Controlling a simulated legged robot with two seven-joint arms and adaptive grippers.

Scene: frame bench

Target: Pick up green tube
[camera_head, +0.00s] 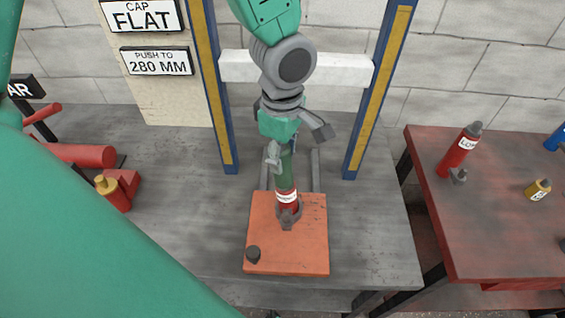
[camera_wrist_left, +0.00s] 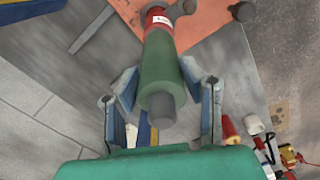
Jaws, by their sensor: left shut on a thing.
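The green tube (camera_head: 286,168) stands roughly upright above the orange plate (camera_head: 262,225), with a grey cap on its upper end. Below the green part is a red section (camera_head: 287,200) with a white label, and a grey fitting (camera_head: 289,217) at its foot. My left gripper (camera_head: 287,150) is around the upper part of the tube from above and shut on it. In the left wrist view the green tube (camera_wrist_left: 160,65) lies between the two fingers of the gripper (camera_wrist_left: 163,88). My right gripper is not in view.
A blue and yellow frame (camera_head: 375,95) with a white crossbar (camera_head: 345,70) stands behind the plate. Red tools (camera_head: 85,155) lie at left. A red table (camera_head: 490,215) at right holds several bottles.

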